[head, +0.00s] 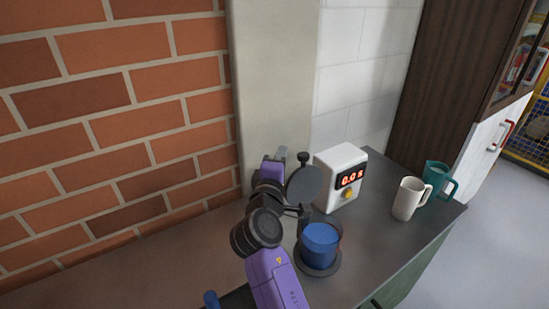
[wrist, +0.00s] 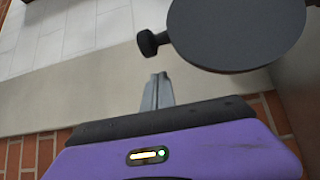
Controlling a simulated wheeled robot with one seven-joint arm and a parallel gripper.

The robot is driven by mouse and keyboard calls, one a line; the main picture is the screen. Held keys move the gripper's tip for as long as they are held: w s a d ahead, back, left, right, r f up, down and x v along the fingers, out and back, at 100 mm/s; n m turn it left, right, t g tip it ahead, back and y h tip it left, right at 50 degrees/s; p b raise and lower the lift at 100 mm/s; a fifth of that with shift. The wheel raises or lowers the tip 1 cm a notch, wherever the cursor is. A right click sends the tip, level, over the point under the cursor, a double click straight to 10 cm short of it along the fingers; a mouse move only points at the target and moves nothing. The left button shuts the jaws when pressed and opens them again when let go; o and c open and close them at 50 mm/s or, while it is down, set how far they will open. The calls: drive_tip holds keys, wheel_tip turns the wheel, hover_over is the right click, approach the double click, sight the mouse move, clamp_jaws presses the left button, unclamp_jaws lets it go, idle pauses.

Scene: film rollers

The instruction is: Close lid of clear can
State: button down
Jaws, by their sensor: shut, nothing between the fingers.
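The clear can (head: 321,246) stands on a dark round base on the counter, with blue contents showing through its wall. Its dark round lid (head: 304,186) is open, tipped up above the can's back left side, with a knob (head: 303,158) at its top. In the wrist view the lid (wrist: 237,32) fills the upper right, with the knob (wrist: 150,43) at its left. My gripper (head: 282,153) is shut and empty, just left of the lid and apparently behind it. In the wrist view its fingertips (wrist: 158,77) sit just below the knob; contact cannot be told.
A white box (head: 341,177) with a red digital display stands behind the can, close to the lid's right. A white mug (head: 407,199) and a teal mug (head: 434,182) stand farther right. A brick wall and a pale pillar (head: 278,80) rise behind my arm. Counter between can and mugs is clear.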

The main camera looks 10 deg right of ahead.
sight(295, 173)
drive_tip(key=shift+s+d+p, duration=0.4)
drive_tip(key=shift+s+d, duration=0.55)
drive_tip(key=shift+s, duration=0.1)
drive_tip(key=shift+s+b, duration=0.1)
drive_tip(key=shift+b, duration=0.2)
drive_tip(key=b, duration=0.1)
drive_tip(key=s+b, duration=0.1)
drive_tip(key=b, duration=0.2)
drive_tip(key=shift+s+d+f+m+t, duration=0.25)
drive_tip(key=shift+d+m+t, duration=0.05)
drive_tip(key=shift+m, duration=0.1)
drive_tip(key=s+m+h+b, duration=0.1)
drive_tip(key=b, duration=0.3)
drive_tip(key=s+d+m+t+b, duration=0.1)
drive_tip(key=s+b, duration=0.1)
drive_tip(key=b, duration=0.2)
drive_tip(key=shift+s+d+f+h, duration=0.1)
drive_tip(key=shift+s+h, duration=0.1)
drive_tip(key=shift+h, duration=0.2)
drive_tip(key=s+d+f+m+h+b, duration=0.2)
drive_tip(key=s+f+b, duration=0.4)
drive_tip(key=b, duration=0.8)
drive_tip(key=s+d+f+m+t+h+b, duration=0.1)
drive_tip(key=s+f+m+b, duration=0.3)
drive_tip(key=b, duration=1)
drive_tip(key=shift+s+d+f+m+h, duration=0.3)
drive_tip(key=shift+s+d+f+h, duration=0.5)
drive_tip(key=shift+s+f, duration=0.75)
drive_tip(key=shift+s+a+r, duration=0.15)
drive_tip(key=shift+s+r, duration=0.1)
